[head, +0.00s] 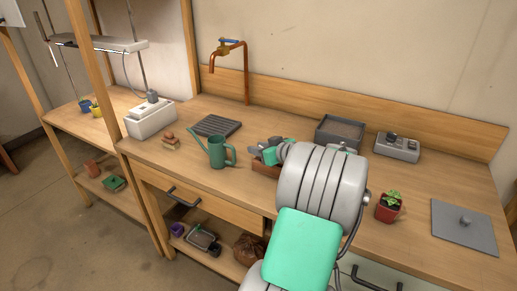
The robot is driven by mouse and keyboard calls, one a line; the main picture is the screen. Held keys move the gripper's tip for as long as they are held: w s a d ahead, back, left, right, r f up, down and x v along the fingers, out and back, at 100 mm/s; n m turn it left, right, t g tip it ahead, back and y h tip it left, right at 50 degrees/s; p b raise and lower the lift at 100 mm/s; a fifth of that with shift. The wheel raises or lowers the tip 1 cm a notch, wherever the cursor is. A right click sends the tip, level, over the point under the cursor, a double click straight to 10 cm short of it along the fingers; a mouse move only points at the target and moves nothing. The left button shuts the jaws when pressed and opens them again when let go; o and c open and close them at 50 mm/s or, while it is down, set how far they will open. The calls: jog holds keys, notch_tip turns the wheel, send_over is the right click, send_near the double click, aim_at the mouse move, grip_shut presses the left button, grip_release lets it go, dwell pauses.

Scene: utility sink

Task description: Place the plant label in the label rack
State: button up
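In the head view my arm reaches up from the bottom and covers the middle of the bench. Its far end, with grey and green parts (272,152), shows just left of the big grey link, above a reddish-brown wooden tray or box (264,169). I cannot make out the fingers or whether they hold anything. I cannot pick out the plant label; it is too small or hidden. I cannot surely identify the label rack either; the brown tray is partly hidden by my arm.
A green watering can (217,153) stands left of the brown tray. Behind are a dark slatted mat (217,125), a copper tap (245,75) and a dark tray (340,131). A potted plant (389,207), grey control box (397,147) and grey plate (464,226) lie right.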

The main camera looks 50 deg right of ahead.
jog(key=shift+r, duration=0.25)
jog(key=v, duration=1.2)
jog(key=w+a+f, duration=0.1)
jog(key=w+a, duration=0.1)
jog(key=w+a+f+g+y, duration=0.1)
jog(key=a, duration=0.2)
jog(key=w+a+f+g, duration=0.1)
jog(key=w+a, duration=0.1)
jog(key=a, duration=0.1)
jog(key=shift+w+a+f+n+y, duration=0.1)
jog(key=shift+w+a+n+y, duration=0.15)
jog(key=shift+w+n+y, duration=0.15)
jog(key=w+a+f+g+y, duration=0.15)
jog(key=a+f+g, duration=0.25)
jog(key=a, duration=0.9)
jog(key=s+a+f+g+h, duration=0.1)
jog(key=s+a+f+g, duration=0.1)
jog(key=s+a, duration=0.4)
jog(key=s+a+f+g, duration=0.3)
jog(key=s+a, duration=0.3)
jog(key=a, duration=0.6)
jog(key=shift+s+f+n+h, duration=0.3)
jog(key=shift+s+f+h, duration=0.05)
jog(key=shift+f, duration=0.2)
jog(key=shift+d, duration=0.1)
